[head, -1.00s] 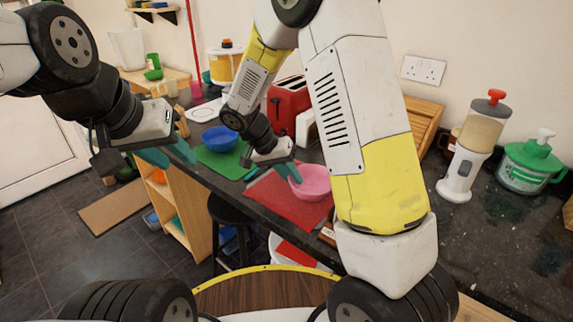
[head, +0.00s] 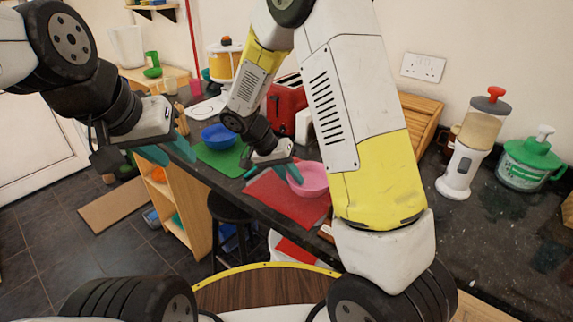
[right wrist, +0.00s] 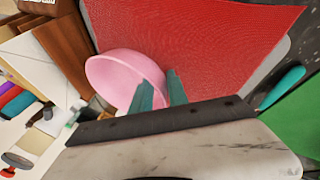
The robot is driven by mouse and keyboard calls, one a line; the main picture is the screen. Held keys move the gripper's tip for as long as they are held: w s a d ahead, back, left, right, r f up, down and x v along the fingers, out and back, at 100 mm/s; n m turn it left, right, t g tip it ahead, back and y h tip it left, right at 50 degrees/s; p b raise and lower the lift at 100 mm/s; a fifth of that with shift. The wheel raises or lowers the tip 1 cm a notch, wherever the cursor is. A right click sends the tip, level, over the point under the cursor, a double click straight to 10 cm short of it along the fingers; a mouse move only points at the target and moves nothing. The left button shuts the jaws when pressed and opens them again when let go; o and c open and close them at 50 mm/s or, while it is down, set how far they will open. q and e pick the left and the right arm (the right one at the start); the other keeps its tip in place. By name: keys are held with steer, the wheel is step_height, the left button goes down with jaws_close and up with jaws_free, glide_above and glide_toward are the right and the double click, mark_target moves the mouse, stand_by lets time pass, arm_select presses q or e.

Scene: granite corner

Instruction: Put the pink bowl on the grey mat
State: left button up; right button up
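The pink bowl (head: 312,180) is over the right part of the red mat (head: 285,203) on the dark counter. It also shows in the right wrist view (right wrist: 112,75). My right gripper (head: 288,167) is at the bowl's left side. In the right wrist view its teal fingers (right wrist: 160,92) are close together with the bowl's rim between them. I cannot tell whether the bowl touches the mat. A light grey border (right wrist: 262,78) shows beside the red mat; I cannot tell whether it is the grey mat. My left gripper (head: 168,152) is open and empty, left of the counter.
A blue bowl (head: 218,136) sits on a green mat (head: 222,159) to the left. A teal handle (right wrist: 284,88) lies between the mats. A red toaster (head: 287,103) stands behind. A dispenser (head: 468,150) and a green-lidded jar (head: 530,162) stand at the right.

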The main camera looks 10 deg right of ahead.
steer(key=shift+w+a+r, duration=0.1)
steer(key=shift+a+r, duration=0.05)
steer(key=shift+r, duration=0.05)
steer(key=w+v, duration=0.1)
steer(key=v, duration=1.1)
steer(key=s+d+r+n+t+y, duration=0.2)
steer(key=s+d+r+n+y, duration=0.1)
steer(key=s, duration=0.6)
steer(key=s+d+r+n+t+y, duration=0.2)
steer(key=s+d+r+y, duration=0.3)
steer(key=s+d+r, duration=0.3)
steer(key=shift+s+d+r+n+t, duration=0.2)
steer(key=shift+s+n+t, duration=0.2)
steer(key=shift+s+t, duration=0.55)
